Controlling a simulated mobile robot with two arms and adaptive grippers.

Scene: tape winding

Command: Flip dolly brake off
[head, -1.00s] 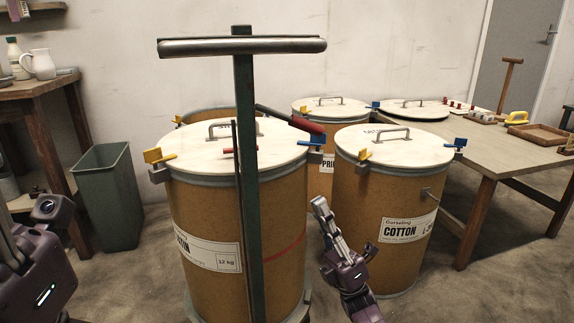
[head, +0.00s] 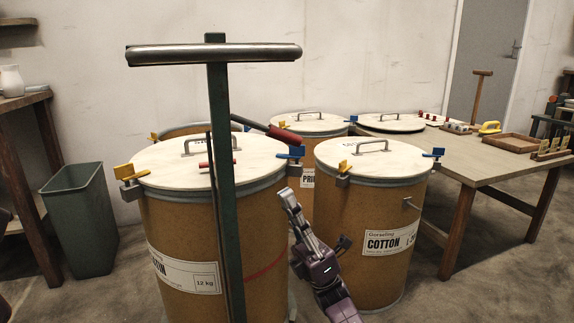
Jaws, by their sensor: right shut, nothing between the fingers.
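The dolly's green post (head: 222,190) with its grey T-handle (head: 214,54) stands upright in front of a large brown drum (head: 265,245). A lever with a red grip (head: 282,134) slants behind the post, above the drum's lid. A small red bar (head: 217,163) shows beside the post at lid height. I cannot tell which one is the brake. My right gripper (head: 287,195) is shut and empty, pointing up beside the drum's right side, below the red grip. The dolly's base is out of frame. My left gripper is not in view.
A second drum labelled Cotton (head: 390,265) stands close to the right of my right gripper. More lidded drums stand behind. A wooden table (head: 480,168) is at the right, a grey-green bin (head: 85,220) at the left. Blue and yellow clamps stick out from the drum rims.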

